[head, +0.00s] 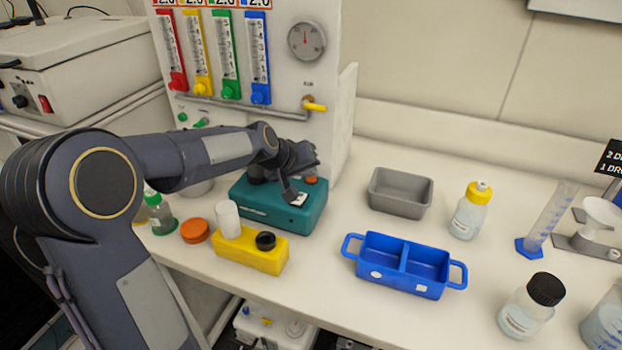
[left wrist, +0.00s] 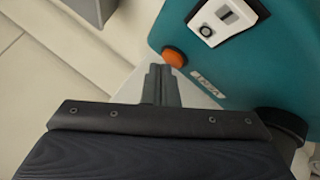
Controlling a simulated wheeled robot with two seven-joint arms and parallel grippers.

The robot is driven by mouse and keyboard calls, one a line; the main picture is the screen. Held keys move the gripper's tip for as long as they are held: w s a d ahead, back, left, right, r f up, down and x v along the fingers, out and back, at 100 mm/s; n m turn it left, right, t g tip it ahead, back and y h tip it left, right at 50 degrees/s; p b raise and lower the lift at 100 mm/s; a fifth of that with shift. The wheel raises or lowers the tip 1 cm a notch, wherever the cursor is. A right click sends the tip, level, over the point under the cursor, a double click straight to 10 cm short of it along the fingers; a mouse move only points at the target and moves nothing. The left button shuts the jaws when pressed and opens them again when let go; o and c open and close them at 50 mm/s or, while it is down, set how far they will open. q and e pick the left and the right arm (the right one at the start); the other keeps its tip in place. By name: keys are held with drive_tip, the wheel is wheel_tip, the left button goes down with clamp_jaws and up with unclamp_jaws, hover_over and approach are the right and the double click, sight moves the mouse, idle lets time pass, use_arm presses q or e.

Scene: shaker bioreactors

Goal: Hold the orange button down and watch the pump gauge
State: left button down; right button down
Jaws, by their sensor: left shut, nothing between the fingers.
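The teal pump box (head: 262,205) stands on the bench below the gauge panel. Its orange button (head: 311,180) shows on its top near the right end, and also in the left wrist view (left wrist: 174,57). My left gripper (head: 308,168) is shut and empty above that end. In the left wrist view its fingertips (left wrist: 160,70) are beside the button's lower left edge; I cannot tell whether they touch or press it. A round dial gauge (head: 306,40) is on the panel, its needle pointing about straight up. My right gripper is out of view.
A yellow block (head: 262,260) with a white cup (head: 228,219) and black cap stands in front of the pump. A grey tray (head: 401,208), blue two-part caddy (head: 403,290) and yellow-capped bottle (head: 468,220) are to the right. Bench between pump and tray is clear.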

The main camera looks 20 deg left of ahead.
sight(308, 181)
use_arm(q)
drive_tip(key=shift+f+b, duration=0.35)
drive_tip(key=shift+f, duration=0.05)
idle(1.3)
drive_tip(key=shift+r+p, duration=0.8)
drive_tip(key=shift+r, duration=0.1)
wheel_tip(308, 181, up, 5)
drive_tip(key=p, duration=0.4)
idle(0.9)
